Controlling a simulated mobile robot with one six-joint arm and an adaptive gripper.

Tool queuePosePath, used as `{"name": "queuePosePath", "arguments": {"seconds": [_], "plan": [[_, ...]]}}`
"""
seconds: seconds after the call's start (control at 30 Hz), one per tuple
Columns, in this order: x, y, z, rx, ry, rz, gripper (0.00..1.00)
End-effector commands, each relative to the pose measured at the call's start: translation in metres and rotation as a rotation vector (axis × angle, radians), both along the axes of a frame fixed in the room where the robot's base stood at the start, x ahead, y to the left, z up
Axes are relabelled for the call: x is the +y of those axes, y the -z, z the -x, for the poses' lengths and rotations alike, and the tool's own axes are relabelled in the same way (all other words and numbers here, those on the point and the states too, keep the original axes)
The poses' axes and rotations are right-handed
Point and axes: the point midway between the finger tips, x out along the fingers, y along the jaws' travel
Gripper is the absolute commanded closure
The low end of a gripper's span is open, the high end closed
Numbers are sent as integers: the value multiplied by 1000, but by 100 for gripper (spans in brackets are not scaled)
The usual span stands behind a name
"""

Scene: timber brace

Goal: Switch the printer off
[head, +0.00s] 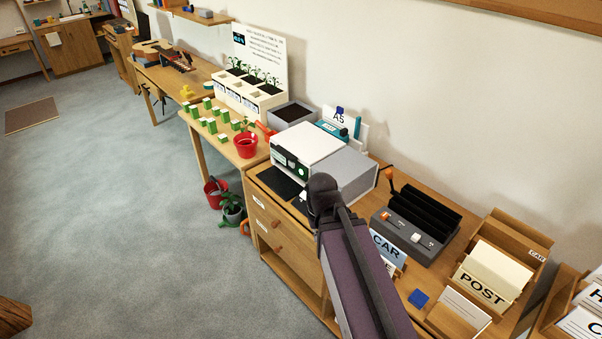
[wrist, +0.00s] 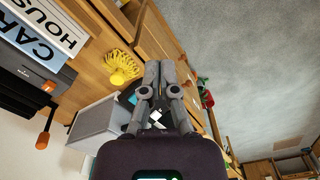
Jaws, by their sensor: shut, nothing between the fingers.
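The printer, a white and grey box (head: 308,143), stands on the wooden cabinet in the head view, with a dark green panel (head: 290,165) on its front and a black tray (head: 280,183) below. Its grey part also shows in the wrist view (wrist: 97,123). My gripper (wrist: 161,67) is shut and empty in the wrist view, its fingers overlapping part of the printer's front. In the head view my arm's dark end hides the gripper and the printer's near lower corner. I cannot make out a power switch or whether the fingers touch the printer.
A grey and black device with orange-tipped levers (head: 415,222) stands right of the printer. CAR cards (head: 388,249), a blue block (head: 418,298) and a POST sorter (head: 490,275) are nearer. A yellow coiled item (wrist: 122,67) lies beside my fingers. A red pot (head: 246,146) stands beyond the printer.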

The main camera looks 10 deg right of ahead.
Motion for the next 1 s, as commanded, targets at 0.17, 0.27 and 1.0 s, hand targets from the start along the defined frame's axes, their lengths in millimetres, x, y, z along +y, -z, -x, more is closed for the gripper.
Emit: {"name": "queuePosePath", "arguments": {"seconds": [0.17, 0.27, 1.0], "plan": [[0, 0, 0, 0, 0, 0, 100], [0, 0, 0, 0, 0, 0, 100], [-16, 43, -72, -152, -233, 206, 100]]}}
